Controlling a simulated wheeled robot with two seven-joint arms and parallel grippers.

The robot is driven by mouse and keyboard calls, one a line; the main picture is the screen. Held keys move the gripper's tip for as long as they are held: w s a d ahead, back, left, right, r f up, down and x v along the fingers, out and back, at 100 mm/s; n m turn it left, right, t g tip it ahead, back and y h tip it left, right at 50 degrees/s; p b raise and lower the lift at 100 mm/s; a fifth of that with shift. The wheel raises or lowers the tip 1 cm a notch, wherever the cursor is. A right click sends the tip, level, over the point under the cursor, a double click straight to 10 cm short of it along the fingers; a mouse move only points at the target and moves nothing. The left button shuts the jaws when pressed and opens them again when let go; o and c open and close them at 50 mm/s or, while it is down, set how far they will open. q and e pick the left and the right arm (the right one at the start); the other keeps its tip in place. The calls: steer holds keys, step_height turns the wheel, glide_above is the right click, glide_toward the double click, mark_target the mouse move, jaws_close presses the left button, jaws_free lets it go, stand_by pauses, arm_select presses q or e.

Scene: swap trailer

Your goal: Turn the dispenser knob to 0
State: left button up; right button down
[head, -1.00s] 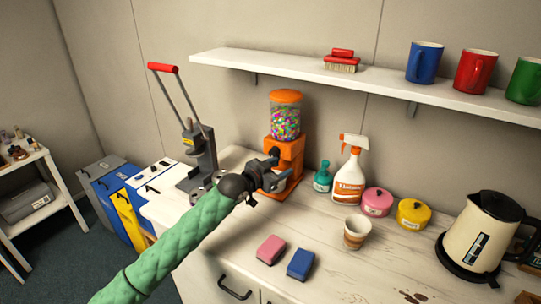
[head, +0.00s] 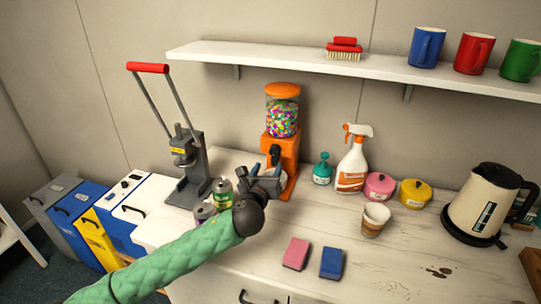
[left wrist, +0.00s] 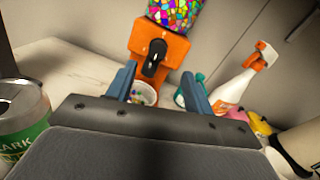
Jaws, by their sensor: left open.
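The orange dispenser (head: 284,150) with a clear globe of colourful candies stands on the white worktop against the wall. Its black knob (left wrist: 154,57) shows on the orange front in the left wrist view, tilted slightly off vertical. My left gripper (head: 262,176) is open in front of the dispenser. In the left wrist view its blue fingers (left wrist: 158,78) stand apart, with the knob beyond and between them, slightly above the tips. I see no contact. A cup with candies (left wrist: 144,92) sits below the knob. My right gripper is not in view.
A green can (head: 223,192) stands left of my gripper, close to a lever press (head: 194,165). A teal bottle (head: 322,170) and spray bottle (head: 352,165) stand right of the dispenser. A shelf (head: 300,62) hangs above. The front worktop has a pink and a blue sponge.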

mark_target(274, 153)
arm_select(q)
steer(key=w+m+p, duration=0.1)
steer(key=w, duration=0.2)
steer(key=w+d+m+p, duration=0.1)
steer(key=w+m, duration=0.1)
steer(key=w, duration=0.1)
steer(key=shift+w+d, duration=0.15)
steer(key=shift+w, duration=0.1)
steer(key=shift+w+d+f, duration=0.1)
steer(key=shift+w+d, duration=0.05)
steer(key=shift+w, duration=0.45)
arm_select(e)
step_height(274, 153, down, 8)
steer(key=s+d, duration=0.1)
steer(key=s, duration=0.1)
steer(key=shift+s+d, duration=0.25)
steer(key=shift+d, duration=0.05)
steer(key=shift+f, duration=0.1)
arm_select(q)
steer(key=c, duration=1)
steer(key=shift+p, duration=0.3)
